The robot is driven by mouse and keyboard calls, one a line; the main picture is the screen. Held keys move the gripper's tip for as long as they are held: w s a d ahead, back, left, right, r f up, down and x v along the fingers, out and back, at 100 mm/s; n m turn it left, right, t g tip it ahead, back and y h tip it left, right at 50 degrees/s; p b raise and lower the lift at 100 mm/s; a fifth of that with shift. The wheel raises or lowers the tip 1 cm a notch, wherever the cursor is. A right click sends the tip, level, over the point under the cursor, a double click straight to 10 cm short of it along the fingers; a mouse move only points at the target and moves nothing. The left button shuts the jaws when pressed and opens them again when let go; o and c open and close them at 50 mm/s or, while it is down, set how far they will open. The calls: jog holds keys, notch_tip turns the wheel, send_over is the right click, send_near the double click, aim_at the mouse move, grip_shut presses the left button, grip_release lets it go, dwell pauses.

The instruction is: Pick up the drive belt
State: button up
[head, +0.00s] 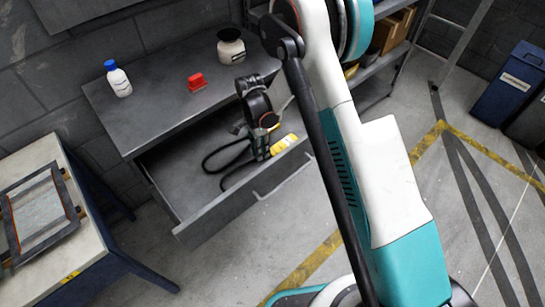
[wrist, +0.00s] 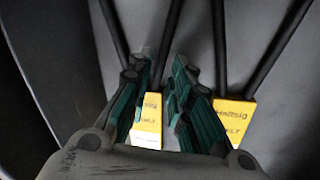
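The drive belt (head: 228,152) is a black loop with a yellow label piece, lying in the open drawer. In the wrist view dark belt strands (wrist: 262,55) run down to yellow labels (wrist: 235,120) with printed text that includes "BELT". My gripper (wrist: 161,65) has green-padded fingers with a gap between the tips, and it points down into the drawer. One strand and a yellow label (wrist: 149,120) show between the fingers; another label shows right of the right finger. I cannot tell whether the fingers touch the belt. In the head view my gripper (head: 261,148) is beside the yellow piece.
The drawer (head: 245,203) is pulled out under a grey bench (head: 150,104). On the bench stand a white bottle with a blue cap (head: 119,80), a red object (head: 197,82) and a dark-and-cream jar (head: 231,47). A side table (head: 35,160) is at left. Floor in front is clear.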

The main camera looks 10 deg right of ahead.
jog(key=shift+s+f, duration=0.15)
jog(key=shift+f, duration=0.3)
grip_shut()
jog(key=shift+r, duration=0.15)
